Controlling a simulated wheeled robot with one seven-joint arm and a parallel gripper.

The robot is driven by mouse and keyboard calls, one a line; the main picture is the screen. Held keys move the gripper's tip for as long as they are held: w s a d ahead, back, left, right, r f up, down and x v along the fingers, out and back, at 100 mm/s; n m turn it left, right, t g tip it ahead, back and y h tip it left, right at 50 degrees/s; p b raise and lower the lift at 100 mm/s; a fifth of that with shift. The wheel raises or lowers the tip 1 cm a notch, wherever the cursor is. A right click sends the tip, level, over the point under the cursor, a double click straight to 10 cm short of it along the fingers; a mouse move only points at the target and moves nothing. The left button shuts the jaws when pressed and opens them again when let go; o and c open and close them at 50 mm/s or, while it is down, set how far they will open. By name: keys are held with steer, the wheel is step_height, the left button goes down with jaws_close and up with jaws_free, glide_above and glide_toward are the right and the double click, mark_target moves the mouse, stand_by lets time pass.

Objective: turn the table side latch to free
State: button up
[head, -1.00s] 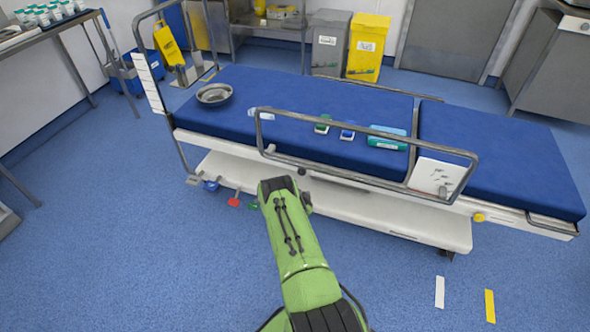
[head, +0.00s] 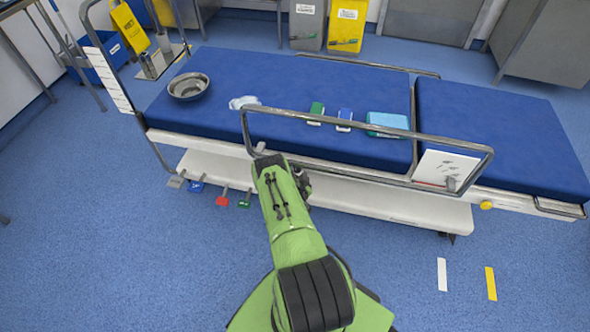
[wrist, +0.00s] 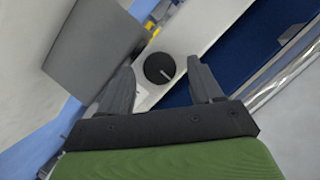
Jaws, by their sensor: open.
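The table side latch (wrist: 159,68) is a round black knob with a pale pointer line, on the pale side of the operating table (head: 375,200). It shows in the wrist view, past and between my fingertips; I cannot tell the exact gap to it. The line slants from the knob's middle toward its lower right. A small pale label (wrist: 144,94), too small to read, sits beside it. My gripper (wrist: 161,76) is open with nothing between its fingers. In the head view my green arm reaches to the table's near side and hides the latch.
A metal side rail (head: 370,128) runs along the table's near edge, with a white card (head: 447,168) at its right end. Coloured pedals, including a red one (head: 222,201), stick out low at the left. A steel bowl (head: 188,86) rests on the mattress. Floor in front is open.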

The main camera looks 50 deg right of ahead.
steer(key=c, duration=1.1)
steer(key=shift+o, duration=0.2)
steer(key=shift+r, duration=0.1)
steer(key=shift+w+n+g+p, duration=0.15)
steer(key=shift+n+g+p, duration=0.65)
steer(key=shift+n, duration=0.4)
steer(key=n, duration=0.1)
steer(key=n+g, duration=0.1)
steer(key=n+g+h, duration=0.1)
steer(key=shift+w+a+b, duration=0.2)
steer(key=shift+w+b, duration=0.05)
steer(key=shift+b, duration=0.1)
steer(key=n, duration=0.1)
steer(key=n+g, duration=0.1)
steer(key=n+g+h+b, duration=0.1)
steer(key=shift+w+a+n, duration=0.1)
steer(key=shift+w+n, duration=0.15)
steer(key=shift+n, duration=0.15)
steer(key=shift+w+f+n+g+h, duration=0.1)
steer(key=shift+n+g+h, duration=0.35)
steer(key=shift+n, duration=0.35)
steer(key=shift+w+f+n+g+h, duration=0.1)
steer(key=shift+n+g+h, duration=0.3)
steer(key=shift+n, duration=0.4)
steer(key=shift+s, duration=0.1)
